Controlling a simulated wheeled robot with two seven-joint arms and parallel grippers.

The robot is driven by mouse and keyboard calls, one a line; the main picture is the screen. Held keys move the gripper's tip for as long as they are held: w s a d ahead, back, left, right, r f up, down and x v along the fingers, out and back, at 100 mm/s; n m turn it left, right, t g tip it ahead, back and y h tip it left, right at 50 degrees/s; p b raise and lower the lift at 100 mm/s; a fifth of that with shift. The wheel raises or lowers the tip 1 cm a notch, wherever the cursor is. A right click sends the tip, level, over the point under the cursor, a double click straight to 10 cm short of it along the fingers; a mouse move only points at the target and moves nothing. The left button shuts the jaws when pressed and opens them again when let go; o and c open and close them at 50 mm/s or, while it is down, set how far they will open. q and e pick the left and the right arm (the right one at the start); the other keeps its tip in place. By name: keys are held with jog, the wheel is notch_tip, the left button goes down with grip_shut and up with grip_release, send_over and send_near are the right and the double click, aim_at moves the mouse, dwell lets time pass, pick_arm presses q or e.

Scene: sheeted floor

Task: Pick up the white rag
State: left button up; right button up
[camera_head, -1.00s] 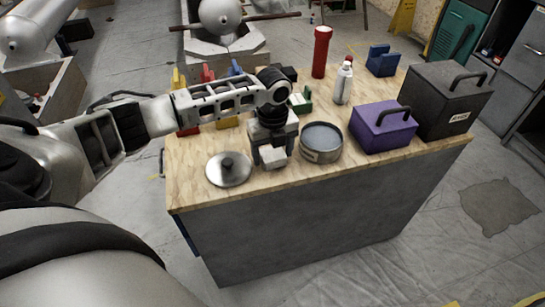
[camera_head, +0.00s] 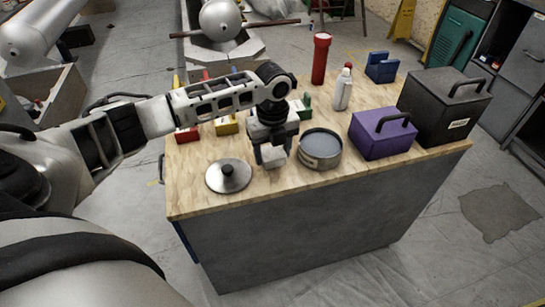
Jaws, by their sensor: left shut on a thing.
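My left gripper (camera_head: 271,152) hangs over the front part of the wooden workbench top (camera_head: 205,203), between a round metal lid and a round metal pot. It is shut on the white rag (camera_head: 274,158), which shows as a small pale bundle between and below the fingers. The gripper hides part of the rag. The rag looks a little above the bench top, though the exact gap is hard to tell. My right gripper is out of view.
The metal lid (camera_head: 228,176) lies left of the gripper and the pot (camera_head: 320,149) stands close on its right. A purple box (camera_head: 381,134), a black box (camera_head: 443,108), a white bottle (camera_head: 343,88) and a red cylinder (camera_head: 320,60) stand further right and back.

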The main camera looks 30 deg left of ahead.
pick_arm(q)
jog(key=s+d+r+p, duration=0.1)
jog(key=s+d+r, duration=0.8)
jog(key=s+r, duration=0.1)
jog(key=shift+s+d+r, duration=0.15)
jog(key=shift+s+d, duration=0.05)
jog(key=shift+d, duration=0.05)
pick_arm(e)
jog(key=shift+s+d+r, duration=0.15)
